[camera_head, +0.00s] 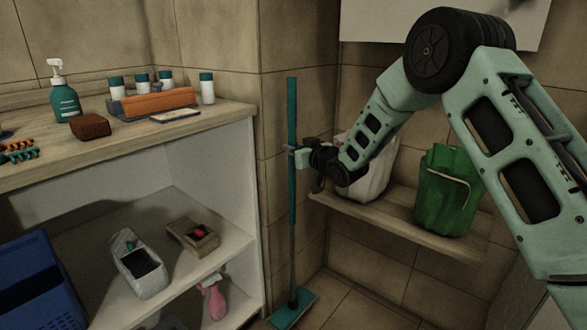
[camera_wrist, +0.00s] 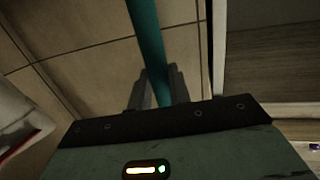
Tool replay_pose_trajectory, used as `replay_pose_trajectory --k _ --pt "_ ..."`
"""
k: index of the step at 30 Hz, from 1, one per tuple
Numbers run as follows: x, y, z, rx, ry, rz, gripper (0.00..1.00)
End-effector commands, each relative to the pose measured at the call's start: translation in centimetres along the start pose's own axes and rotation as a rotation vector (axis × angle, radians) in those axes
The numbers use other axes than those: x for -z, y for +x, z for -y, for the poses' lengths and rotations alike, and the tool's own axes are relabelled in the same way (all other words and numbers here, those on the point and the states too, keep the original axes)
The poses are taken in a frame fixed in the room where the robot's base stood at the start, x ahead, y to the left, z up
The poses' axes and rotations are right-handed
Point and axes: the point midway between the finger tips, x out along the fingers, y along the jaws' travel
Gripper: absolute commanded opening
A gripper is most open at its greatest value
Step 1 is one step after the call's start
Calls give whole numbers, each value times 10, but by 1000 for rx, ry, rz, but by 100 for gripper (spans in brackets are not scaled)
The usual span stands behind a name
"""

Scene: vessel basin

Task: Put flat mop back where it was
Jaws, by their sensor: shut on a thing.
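The flat mop (camera_head: 291,200) has a long teal pole and a flat teal head. It stands about upright in the corner, between the shelf unit and the right wall shelf. Its head is low, at the floor. My gripper (camera_head: 292,150) is shut on the pole in its upper half. In the wrist view the teal pole (camera_wrist: 148,45) runs between the two grey fingers of my gripper (camera_wrist: 158,90). The fingertips' contact with the pole is partly hidden by the gripper body.
A wooden wall shelf (camera_head: 405,222) beside the mop carries a white bin (camera_head: 368,180) and a green bin (camera_head: 447,195). The shelf unit (camera_head: 214,119) at left holds a teal pump bottle (camera_head: 64,100) and several small items. A blue crate (camera_head: 40,285) is at lower left. Tiled floor lies right of the mop head.

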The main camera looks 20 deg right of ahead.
Motion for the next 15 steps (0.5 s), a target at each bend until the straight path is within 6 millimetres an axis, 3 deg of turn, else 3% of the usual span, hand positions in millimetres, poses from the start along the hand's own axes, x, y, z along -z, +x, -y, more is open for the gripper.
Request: replay_pose_trajectory --k 11,15 --pt "-20 2 0 0 -1 -7 0" --pt "-38 4 0 0 -1 -4 0"
